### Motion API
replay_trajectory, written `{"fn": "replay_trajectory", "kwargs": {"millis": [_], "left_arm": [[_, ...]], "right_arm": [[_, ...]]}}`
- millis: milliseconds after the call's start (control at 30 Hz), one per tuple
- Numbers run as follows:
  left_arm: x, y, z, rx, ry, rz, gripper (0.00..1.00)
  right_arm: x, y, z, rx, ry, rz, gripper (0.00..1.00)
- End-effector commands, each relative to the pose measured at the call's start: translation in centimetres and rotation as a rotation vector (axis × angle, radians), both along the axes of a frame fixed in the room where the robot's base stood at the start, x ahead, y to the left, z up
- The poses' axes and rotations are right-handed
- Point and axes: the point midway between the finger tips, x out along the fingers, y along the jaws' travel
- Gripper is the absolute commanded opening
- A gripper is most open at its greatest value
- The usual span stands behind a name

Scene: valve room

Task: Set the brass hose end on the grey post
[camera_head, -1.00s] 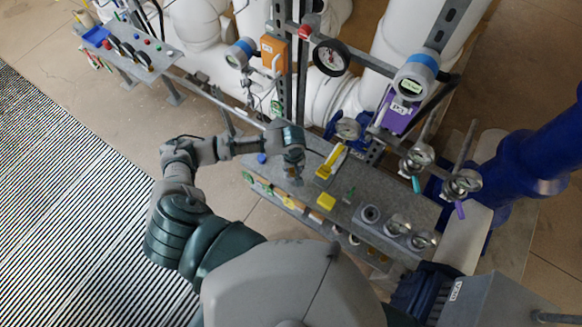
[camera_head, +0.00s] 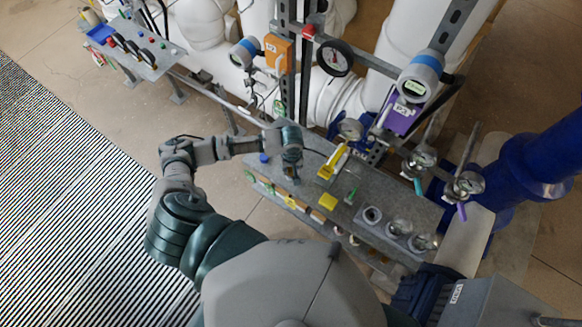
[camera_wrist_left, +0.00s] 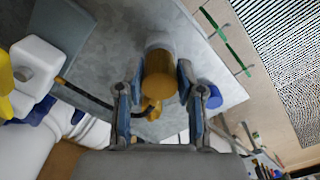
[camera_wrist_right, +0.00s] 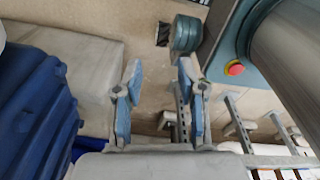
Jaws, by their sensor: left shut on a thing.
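The brass hose end (camera_wrist_left: 160,78) sits between the two fingers of my left gripper (camera_wrist_left: 157,90) in the left wrist view. A pale grey round piece, apparently the grey post (camera_wrist_left: 159,41), shows at its far end. I cannot tell whether the brass seats on it or is only in line with it. In the head view my left gripper (camera_head: 291,172) points down over the left part of the grey bench (camera_head: 385,190); the hose end is mostly hidden there. My right gripper (camera_wrist_right: 155,85) is open and empty in the right wrist view, away from the bench.
A blue knob (camera_head: 264,158) is close to the left gripper. A yellow-handled valve (camera_head: 333,162), a yellow block (camera_head: 328,202) and round fittings (camera_head: 372,215) are on the bench to the right. Upright rails with gauges (camera_head: 335,58) and white pipes stand behind.

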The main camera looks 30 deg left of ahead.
Motion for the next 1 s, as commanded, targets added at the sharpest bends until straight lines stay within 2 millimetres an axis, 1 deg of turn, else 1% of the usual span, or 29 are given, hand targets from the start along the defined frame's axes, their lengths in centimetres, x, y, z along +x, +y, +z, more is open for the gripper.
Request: {"fn": "replay_trajectory", "kwargs": {"millis": [200, 367, 567, 933, 967, 1000], "left_arm": [[-0.01, 0.17, -0.12, -0.002, 0.000, 0.001, 0.12], [0.00, 0.21, -0.50, -0.002, 0.000, 0.001, 0.12], [0.01, 0.28, -0.91, -0.002, -0.001, 0.000, 0.12], [0.01, 0.23, -0.91, -0.001, -0.001, 0.000, 0.12], [0.00, 0.24, -0.91, -0.001, -0.001, 0.000, 0.42], [0.01, 0.25, -0.91, -0.001, -0.001, 0.000, 0.52]], "right_arm": [[0.02, -0.88, 0.01, -0.010, 0.000, 0.001, 0.40], [0.01, -1.15, 0.02, -0.013, 0.000, 0.001, 0.40], [0.02, -1.10, 0.01, -0.013, 0.000, 0.000, 0.40], [0.02, -0.18, 0.00, -0.002, 0.000, -0.003, 0.40], [0.02, -0.18, 0.00, -0.002, 0.000, -0.003, 0.40], [0.01, -0.19, 0.00, -0.002, 0.000, -0.003, 0.40]]}}
